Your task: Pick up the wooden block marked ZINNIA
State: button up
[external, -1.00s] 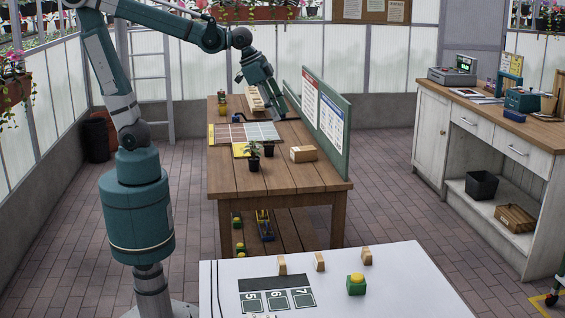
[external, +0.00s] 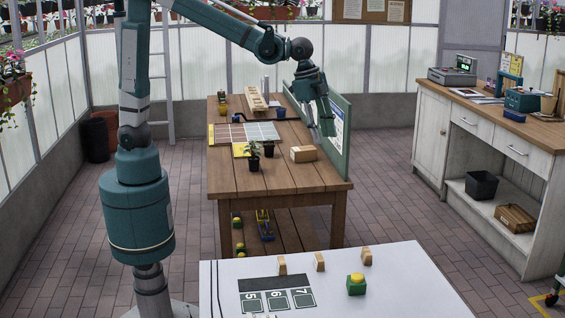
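Wooden blocks stand on the white table in front: a left one (external: 282,264), a middle one (external: 319,261) and a right one (external: 367,256). A larger light wooden block or box (external: 303,154) lies on the brown workbench. I cannot read ZINNIA on any of them. My gripper (external: 322,131) points down in front of the green board at the workbench's right side, above and right of the box. Its fingers look apart, with nothing visible between them.
The green board (external: 341,163) stands upright along the workbench (external: 235,180). Potted seedlings (external: 254,160) stand near the box. The white table (external: 390,290) holds numbered dark squares and a green-and-yellow button (external: 356,284). A counter (external: 540,135) is at right.

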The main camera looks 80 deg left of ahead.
jog(key=w+d+f+m+g, duration=0.1)
jog(key=w+d+f+m, duration=0.1)
jog(key=w+d+f, duration=0.4)
jog(key=w+d+f+m, duration=0.15)
jog(key=d+f, duration=0.25)
jog(key=d, duration=0.5)
jog(key=m+g+y, duration=0.1)
jog(key=m+g, duration=0.1)
jog(key=m, duration=0.3)
send_over(367, 251)
jog(key=shift+n, duration=0.25)
jog(key=f, duration=0.8)
jog(key=a+f, duration=0.1)
jog(key=f, duration=0.3)
jog(key=shift+f, duration=0.3)
jog(key=shift+d+f, duration=0.3)
jog(key=shift+f, duration=1.3)
jog(key=shift+w+d+f+b, duration=0.1)
jog(key=shift+f+b, duration=0.15)
jog(key=shift+f, duration=1.1)
jog(key=shift+d+f+b, duration=0.1)
jog(key=shift+f+b, duration=0.1)
jog(key=shift+f, duration=1.1)
jog(key=shift+a, duration=0.1)
